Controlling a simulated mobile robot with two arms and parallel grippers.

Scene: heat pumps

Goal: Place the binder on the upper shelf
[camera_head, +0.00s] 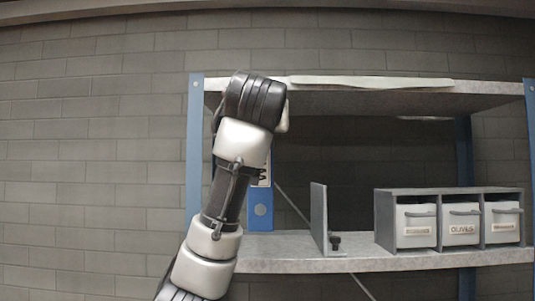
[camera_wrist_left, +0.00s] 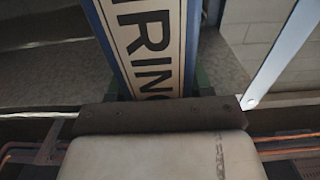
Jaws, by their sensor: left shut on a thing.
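The blue binder (camera_head: 261,211) shows in the head view behind my left arm, upright at the left end of the middle shelf board (camera_head: 290,250). Its upper part is hidden by the arm, and I cannot tell whether its bottom touches the board. In the left wrist view the binder's spine (camera_wrist_left: 150,45), with a cream label and dark letters, runs between the fingers of my left gripper (camera_wrist_left: 158,88). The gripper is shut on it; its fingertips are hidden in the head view. My right gripper is not in view.
A grey bookend plate (camera_head: 319,215) stands right of the binder, with a small dark knob (camera_head: 335,242) beside it. A grey cabinet with labelled drawers (camera_head: 461,226) stands further right. The top board (camera_head: 400,100) carries a flat pale object (camera_head: 370,82). A blue post (camera_head: 195,150) stands left.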

